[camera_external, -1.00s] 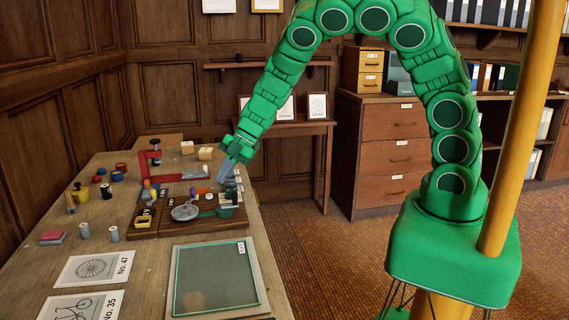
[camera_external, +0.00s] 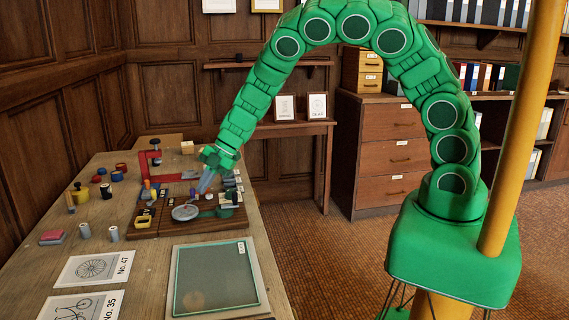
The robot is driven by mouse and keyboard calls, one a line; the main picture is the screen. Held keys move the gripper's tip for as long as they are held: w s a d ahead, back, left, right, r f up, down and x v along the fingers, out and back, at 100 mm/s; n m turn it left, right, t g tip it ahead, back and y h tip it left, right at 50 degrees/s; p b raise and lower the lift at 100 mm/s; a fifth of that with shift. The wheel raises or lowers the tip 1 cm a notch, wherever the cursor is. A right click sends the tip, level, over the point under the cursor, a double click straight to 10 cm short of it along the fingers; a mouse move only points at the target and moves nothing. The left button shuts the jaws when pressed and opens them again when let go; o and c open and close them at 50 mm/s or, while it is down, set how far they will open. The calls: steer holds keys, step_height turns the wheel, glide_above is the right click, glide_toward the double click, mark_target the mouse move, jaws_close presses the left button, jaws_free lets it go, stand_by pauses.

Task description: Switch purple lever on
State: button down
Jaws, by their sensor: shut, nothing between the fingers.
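A small purple lever (camera_external: 193,192) stands among the controls on the dark wooden board (camera_external: 146,233) on the long table. It is small in this view, and I cannot tell which position it is in. My gripper (camera_external: 202,188) points down and left over the board, its grey fingers shut with nothing between them. The fingertips are just right of the purple lever and overlap it closely in the picture. I cannot tell whether they touch it. My fingers hide part of the board's controls.
A round grey dial (camera_external: 186,212) and a green handle (camera_external: 218,212) lie at the board's near side. A yellow block (camera_external: 143,222) is at the left. A framed green panel (camera_external: 215,277) lies nearer on the table.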

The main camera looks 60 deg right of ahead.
steer(key=shift+w+d+n+g+y, duration=0.15)
steer(key=shift+w+n+g, duration=0.2)
steer(key=shift+n, duration=0.25)
steer(key=shift+w+d+n+g+y, duration=0.1)
steer(key=shift+w+n+g+y, duration=0.1)
steer(key=shift+n+g, duration=0.3)
stand_by(0.5)
steer(key=shift+w+n+g, duration=0.25)
steer(key=shift+w+n, duration=0.1)
steer(key=shift+n, duration=0.35)
steer(key=shift+w+a+n+g, duration=0.1)
steer(key=shift+w+n+g, duration=0.25)
steer(key=shift+n+g, duration=0.35)
steer(key=shift+w+a+n+g, duration=0.1)
steer(key=shift+w+n+g, duration=0.25)
steer(key=shift+n, duration=0.6)
steer(key=shift+w+a+n+g, duration=0.1)
steer(key=shift+w+n+g, duration=0.25)
steer(key=shift+n+g, duration=0.35)
steer(key=shift+w+n, duration=0.2)
steer(key=shift+n, duration=0.35)
steer(key=shift+w+a, duration=0.15)
steer(key=shift+s+a, duration=0.25)
steer(key=shift+s, duration=0.5)
